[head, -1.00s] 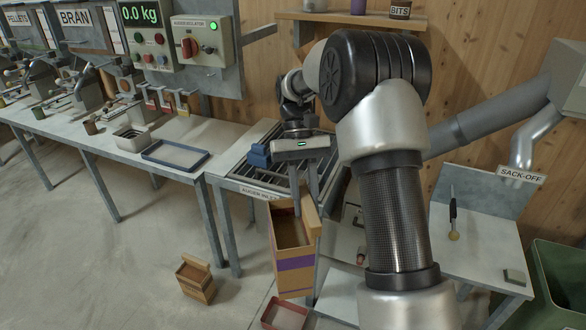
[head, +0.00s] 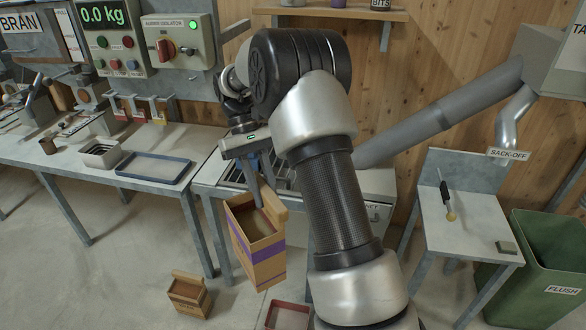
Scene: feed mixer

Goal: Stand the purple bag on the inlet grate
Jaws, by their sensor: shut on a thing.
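The purple bag (head: 268,262) is a brown open-topped bag with a purple band, seen in the head view. It hangs in front of the inlet table, tilted slightly. My gripper (head: 262,198) points down and is shut on the bag's upper edge. The inlet grate (head: 229,174), with dark bars in a metal frame, lies behind and above the bag in the picture. My gripper and arm hide much of the grate, and the bag is apart from its visible part.
A smaller brown bag (head: 188,294) and a red tray (head: 287,315) are low in front. A side table (head: 468,225) and green bin (head: 545,260) are at right.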

